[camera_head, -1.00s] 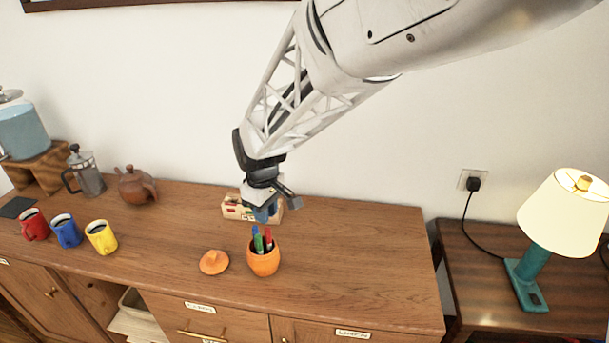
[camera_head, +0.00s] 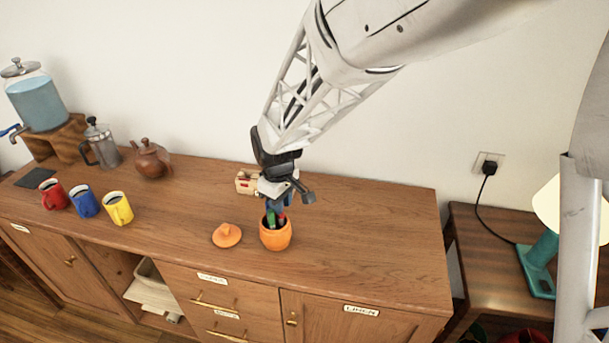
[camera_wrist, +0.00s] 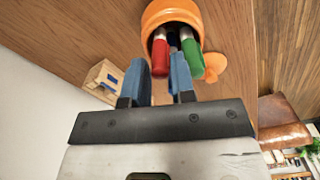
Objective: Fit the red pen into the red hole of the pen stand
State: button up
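The red pen (camera_wrist: 160,52) stands in an orange pot (camera_head: 275,237) beside a green pen (camera_wrist: 191,55); a dark shape behind them is mostly hidden. My gripper (camera_head: 277,203) is just above the pot, its blue fingers pointing down. In the wrist view my gripper (camera_wrist: 159,62) is open, and the red pen's end shows between the fingers; I cannot tell whether they touch it. A small pale wooden block (camera_head: 247,182), apparently the pen stand, is behind the pot, partly covered by my gripper. It also shows in the wrist view (camera_wrist: 100,76); its red hole cannot be made out.
An orange lid (camera_head: 227,235) lies just left of the pot. Red, blue and yellow mugs (camera_head: 118,208), a teapot (camera_head: 151,160) and a French press (camera_head: 101,147) stand further left. The cabinet top (camera_head: 370,235) is clear on the right. A lamp (camera_head: 541,262) stands on the side table.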

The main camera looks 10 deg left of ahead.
dwell(0.5)
grip_shut()
jog(key=shift+r, duration=0.1)
notch_tip(320, 180, up, 18)
dwell(0.8)
dwell(0.5)
